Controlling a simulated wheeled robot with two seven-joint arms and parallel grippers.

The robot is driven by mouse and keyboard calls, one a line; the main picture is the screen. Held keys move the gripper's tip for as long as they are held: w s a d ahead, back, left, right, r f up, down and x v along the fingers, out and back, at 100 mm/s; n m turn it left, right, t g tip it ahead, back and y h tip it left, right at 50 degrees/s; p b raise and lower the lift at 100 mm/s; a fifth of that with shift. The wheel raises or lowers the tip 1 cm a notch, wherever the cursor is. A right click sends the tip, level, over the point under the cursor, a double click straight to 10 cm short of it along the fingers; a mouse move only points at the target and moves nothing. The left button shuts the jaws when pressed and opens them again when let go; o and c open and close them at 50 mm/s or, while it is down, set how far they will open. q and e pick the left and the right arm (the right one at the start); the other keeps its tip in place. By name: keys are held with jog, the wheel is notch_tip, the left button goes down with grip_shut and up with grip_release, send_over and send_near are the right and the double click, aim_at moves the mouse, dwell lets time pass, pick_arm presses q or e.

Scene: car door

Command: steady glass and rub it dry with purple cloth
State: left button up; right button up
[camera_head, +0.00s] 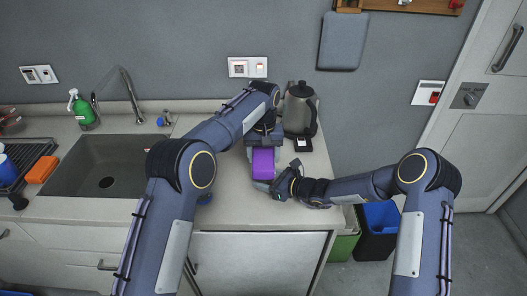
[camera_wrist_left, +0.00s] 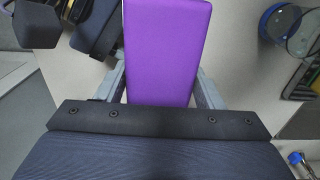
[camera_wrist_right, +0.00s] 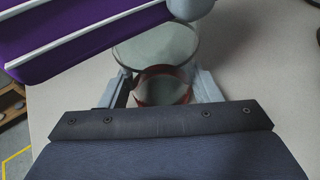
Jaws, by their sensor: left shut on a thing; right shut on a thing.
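The purple cloth (camera_head: 263,162) looks like a stiff flat pad and also fills the top middle of the left wrist view (camera_wrist_left: 165,50). My left gripper (camera_wrist_left: 162,88) is shut on it, above the counter. The clear glass (camera_wrist_right: 155,45), with a reddish-brown ring at its near end, shows in the right wrist view. My right gripper (camera_wrist_right: 163,88) is shut on the glass near that end. The cloth (camera_wrist_right: 75,35), here with pale stripes, lies across the upper left, close to the glass's far rim; I cannot tell if they touch. In the head view the glass is mostly hidden.
A kettle (camera_head: 299,108) stands behind my grippers near the wall, with a small dark device (camera_head: 303,145) in front. Bins (camera_head: 379,217) stand beyond the counter's right edge.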

pick_arm(q)
jog(key=shift+s, duration=1)
jog(key=shift+w, duration=2.2)
jog(key=shift+s, duration=0.1)
jog(key=shift+s, duration=2.15)
jog(key=shift+w, duration=2.2)
